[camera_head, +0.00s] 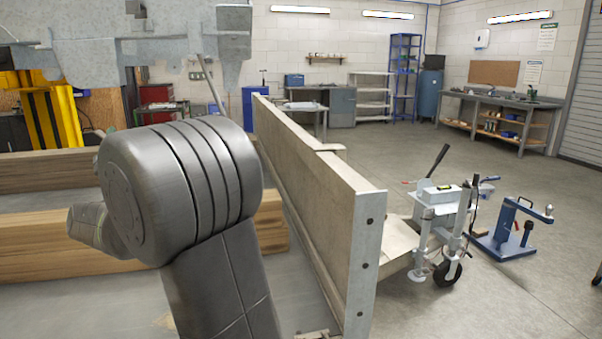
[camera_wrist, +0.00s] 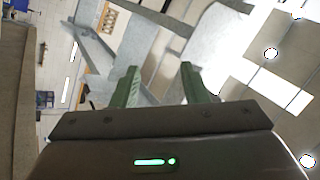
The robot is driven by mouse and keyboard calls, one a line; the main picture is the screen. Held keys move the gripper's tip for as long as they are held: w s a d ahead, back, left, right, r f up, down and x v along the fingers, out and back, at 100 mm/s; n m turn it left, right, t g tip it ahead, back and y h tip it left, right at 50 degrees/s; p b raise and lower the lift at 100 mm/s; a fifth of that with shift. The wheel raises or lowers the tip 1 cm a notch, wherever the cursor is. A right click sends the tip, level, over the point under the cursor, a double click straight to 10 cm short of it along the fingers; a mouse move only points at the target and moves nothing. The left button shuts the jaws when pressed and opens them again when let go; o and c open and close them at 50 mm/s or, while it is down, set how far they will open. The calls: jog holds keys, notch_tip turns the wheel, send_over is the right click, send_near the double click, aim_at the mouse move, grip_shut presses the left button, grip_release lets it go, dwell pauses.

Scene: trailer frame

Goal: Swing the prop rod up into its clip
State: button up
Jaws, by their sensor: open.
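A thin grey rod (camera_head: 211,85), which looks like the prop rod, slants down from the raised grey metal structure (camera_head: 90,50) at the upper left of the head view. Its lower end goes out of sight behind my arm. I cannot make out its clip in either view. My gripper (camera_wrist: 158,82) shows in the wrist view with its two green fingers apart and nothing between them. Grey metal panels (camera_wrist: 145,45) of the structure lie beyond the fingertips. I cannot tell which bar there, if any, is the rod. In the head view my arm hides most of the gripper.
A long upright side board (camera_head: 310,200) with a metal end runs to the right of my arm. Timber beams (camera_head: 60,238) lie on the left. A wheeled jack (camera_head: 437,225) and a blue stand (camera_head: 510,230) are on the floor at right. Open floor lies beyond.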

jog(key=p+x, duration=0.1)
jog(key=x, duration=1)
jog(key=shift+f, duration=0.1)
jog(key=b+v, duration=0.2)
jog(key=v, duration=1.1)
jog(key=p+x, duration=0.3)
jog(key=x, duration=1)
jog(key=w+d+f+n+g+y+p, duration=0.1)
jog(key=w+d+f+n+g+p, duration=0.1)
jog(key=d, duration=0.6)
jog(key=w+d+f+n+g+y+p, duration=0.2)
jog(key=d+f+n+g+p, duration=0.3)
jog(key=n, duration=0.6)
jog(key=shift+w+d+f+g+p, duration=0.3)
jog(key=shift+d+f+g, duration=0.1)
jog(key=shift+d+f, duration=1.05)
